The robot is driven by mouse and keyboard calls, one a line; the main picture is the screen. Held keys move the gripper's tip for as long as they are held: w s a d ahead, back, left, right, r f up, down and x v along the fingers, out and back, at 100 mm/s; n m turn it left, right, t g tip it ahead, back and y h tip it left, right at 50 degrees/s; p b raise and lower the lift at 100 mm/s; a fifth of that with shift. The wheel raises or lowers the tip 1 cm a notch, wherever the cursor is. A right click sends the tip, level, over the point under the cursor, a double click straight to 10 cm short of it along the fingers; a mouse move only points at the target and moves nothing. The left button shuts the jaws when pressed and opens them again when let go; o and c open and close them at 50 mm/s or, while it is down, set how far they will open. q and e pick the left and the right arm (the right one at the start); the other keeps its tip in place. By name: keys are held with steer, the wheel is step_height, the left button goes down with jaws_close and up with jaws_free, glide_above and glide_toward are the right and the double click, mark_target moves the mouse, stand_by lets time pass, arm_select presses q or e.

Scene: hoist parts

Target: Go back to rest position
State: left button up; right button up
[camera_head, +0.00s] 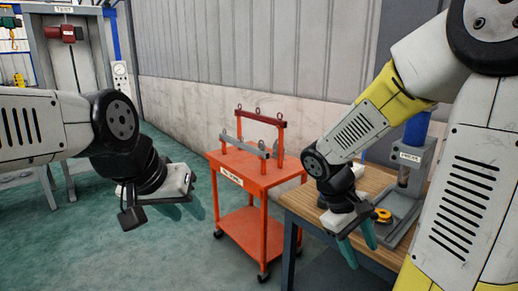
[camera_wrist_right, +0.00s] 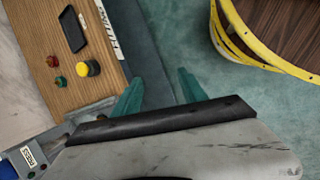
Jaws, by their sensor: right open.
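My right gripper (camera_head: 358,250) hangs beside the front edge of the wooden workbench in the head view, pointing down. In the right wrist view its two teal fingers (camera_wrist_right: 160,92) are apart with nothing between them, above the floor next to the bench. My left gripper (camera_head: 183,200) is held out over the green floor, left of the orange cart. Its teal fingers are small and partly hidden by the wrist, so its opening is unclear. No held object shows at it.
The workbench (camera_head: 308,208) carries a grey press (camera_head: 408,185) and a small yellow part (camera_head: 382,215). The orange cart (camera_head: 260,178) holds a red-and-grey lifting frame (camera_head: 262,118). Floor (camera_head: 170,255) is clear at left.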

steer(key=s+a+r+m+t+y, duration=0.3)
steer(key=a+r+m+t+y, duration=0.2)
steer(key=r, duration=0.8)
steer(key=a+t+y, duration=0.2)
steer(key=a, duration=0.2)
